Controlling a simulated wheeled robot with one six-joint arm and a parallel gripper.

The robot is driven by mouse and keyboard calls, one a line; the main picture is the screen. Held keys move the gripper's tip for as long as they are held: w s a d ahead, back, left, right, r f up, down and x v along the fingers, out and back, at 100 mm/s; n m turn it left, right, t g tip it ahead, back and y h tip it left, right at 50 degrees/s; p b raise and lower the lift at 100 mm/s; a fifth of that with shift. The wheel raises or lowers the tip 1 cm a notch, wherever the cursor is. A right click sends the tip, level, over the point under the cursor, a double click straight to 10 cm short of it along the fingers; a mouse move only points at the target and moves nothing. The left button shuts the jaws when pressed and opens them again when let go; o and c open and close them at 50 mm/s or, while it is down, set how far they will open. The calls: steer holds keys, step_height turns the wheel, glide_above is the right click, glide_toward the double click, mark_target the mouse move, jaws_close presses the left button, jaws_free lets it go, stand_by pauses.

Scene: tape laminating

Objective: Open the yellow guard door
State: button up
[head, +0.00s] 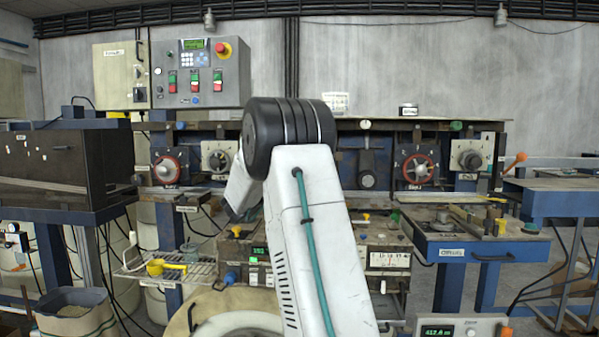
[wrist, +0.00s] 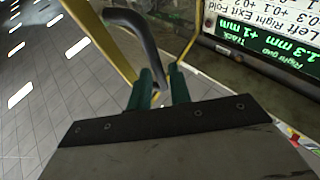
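The yellow guard door shows in the wrist view as a yellow frame bar (wrist: 104,42) with a dark grey bent handle (wrist: 140,27) beside it. My gripper (wrist: 160,88) has green fingers close together, one on each side of the handle's lower part. The gap between them is about as wide as the bar, and they appear shut on it. In the head view my arm reaches away over the machine; its white link and black joint hide the gripper, and I cannot make out the door there.
A screen (wrist: 268,40) with green and white text lies right of the handle in the wrist view. In the head view, a control box (head: 200,73) stands at the upper left, a dark cabinet (head: 65,170) at the left, and a blue workbench (head: 470,245) at the right.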

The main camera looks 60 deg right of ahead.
steer(key=v, duration=0.6)
steer(key=shift+a, duration=0.15)
steer(key=shift+w, duration=0.1)
